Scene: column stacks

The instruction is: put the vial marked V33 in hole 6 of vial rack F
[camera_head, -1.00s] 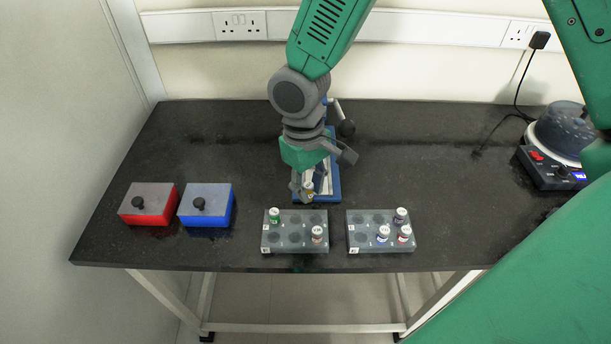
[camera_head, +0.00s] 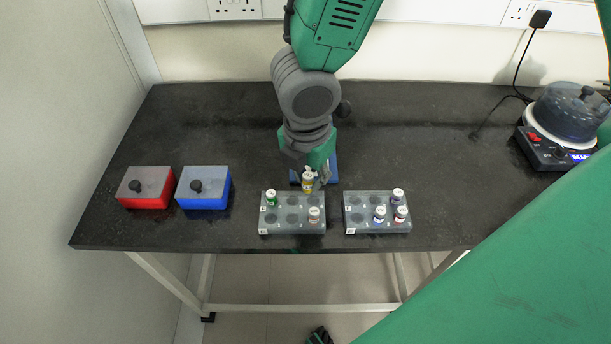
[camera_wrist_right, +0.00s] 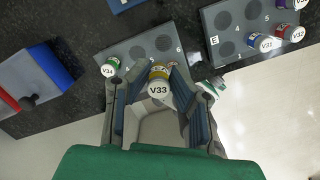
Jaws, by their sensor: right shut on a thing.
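The vial marked V33 (camera_wrist_right: 159,88), with a white cap and yellow body, is held upright between the fingers of my right gripper (camera_wrist_right: 160,105). In the head view the yellow vial (camera_head: 308,185) shows at the back edge of the left rack (camera_head: 292,228), near its right end, and seems above it. My left gripper is not seen.
The right rack (camera_head: 378,228), lettered E in the wrist view, holds several vials on its right side. Red (camera_head: 146,188) and blue (camera_head: 204,188) boxes with black knobs stand left. A blue item (camera_head: 333,168) is mostly hidden behind my gripper. A machine (camera_head: 562,120) stands far right.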

